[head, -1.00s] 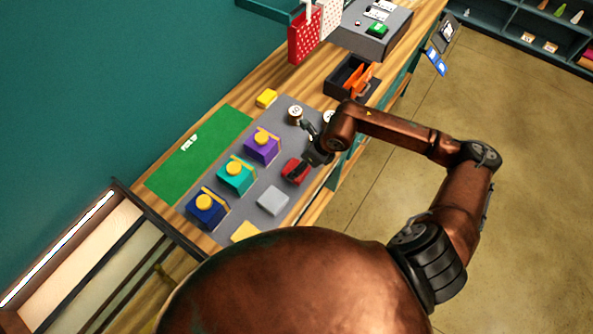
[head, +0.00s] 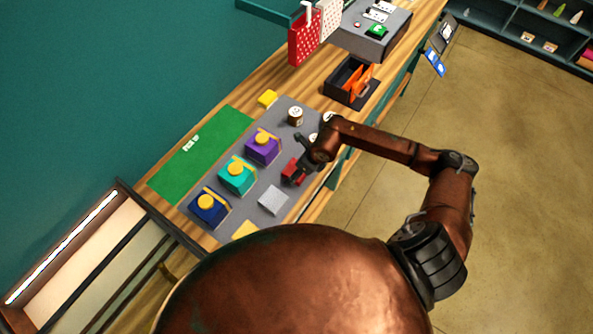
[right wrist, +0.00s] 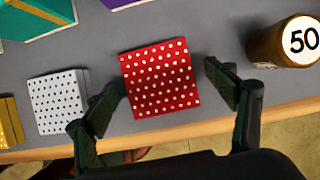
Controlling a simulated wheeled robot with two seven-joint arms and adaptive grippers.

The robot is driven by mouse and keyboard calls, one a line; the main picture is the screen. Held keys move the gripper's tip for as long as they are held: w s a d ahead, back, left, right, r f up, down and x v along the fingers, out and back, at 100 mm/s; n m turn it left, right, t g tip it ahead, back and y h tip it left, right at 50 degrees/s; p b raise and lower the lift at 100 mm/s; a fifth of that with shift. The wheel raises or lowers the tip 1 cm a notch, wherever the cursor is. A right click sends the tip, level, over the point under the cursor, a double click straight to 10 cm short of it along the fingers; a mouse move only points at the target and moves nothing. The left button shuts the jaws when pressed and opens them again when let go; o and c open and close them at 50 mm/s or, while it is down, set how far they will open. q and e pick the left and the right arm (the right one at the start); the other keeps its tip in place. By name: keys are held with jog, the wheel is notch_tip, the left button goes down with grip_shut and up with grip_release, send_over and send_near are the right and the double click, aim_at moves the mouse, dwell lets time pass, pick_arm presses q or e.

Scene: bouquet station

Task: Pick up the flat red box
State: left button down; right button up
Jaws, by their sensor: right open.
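The flat red box (right wrist: 158,80) with white dots lies on the grey mat in the right wrist view. In the head view the red box (head: 292,171) is partly covered by my right gripper (head: 297,160). In the right wrist view my right gripper (right wrist: 166,92) is open, with one finger on each side of the box's near part. The left finger is close to the box's left edge, and a gap shows between the right finger and the box. My left gripper is not in view.
A dotted white box (right wrist: 58,102) lies left of the red one, and a round weight marked 50 (right wrist: 285,41) stands right. Purple (head: 262,149), teal (head: 237,176) and blue (head: 208,207) boxes stand on the grey mat (head: 238,212). A black tray (head: 338,92) is farther back.

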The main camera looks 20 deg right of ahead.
jog(key=c, duration=1.4)
jog(key=shift+o, duration=0.2)
jog(key=shift+r, duration=0.1)
